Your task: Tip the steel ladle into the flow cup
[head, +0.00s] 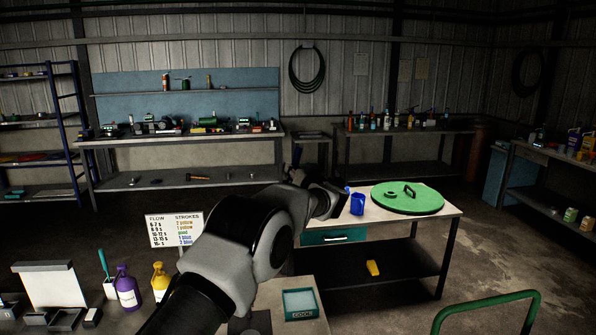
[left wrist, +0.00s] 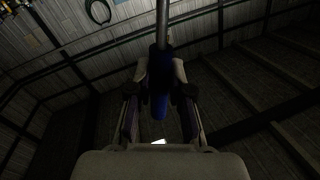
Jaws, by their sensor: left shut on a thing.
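My left gripper (head: 338,195) is at the left end of the middle table, at the end of my arm that crosses the head view. In the left wrist view, the gripper (left wrist: 160,85) is shut on a dark blue handle (left wrist: 159,106). A steel shaft (left wrist: 162,24) runs from the handle to the top edge, which fits the steel ladle. The ladle's bowl is not visible. A blue cup-like container (head: 357,204) stands just right of the gripper in the head view. I cannot make out the flow cup. My right gripper is not in view.
The middle table (head: 437,226) carries a round green lid (head: 407,199) with a handle. A yellow object (head: 372,267) lies on its lower shelf. Purple (head: 127,290) and yellow (head: 160,282) bottles and a flow chart sign (head: 174,230) stand at the left front.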

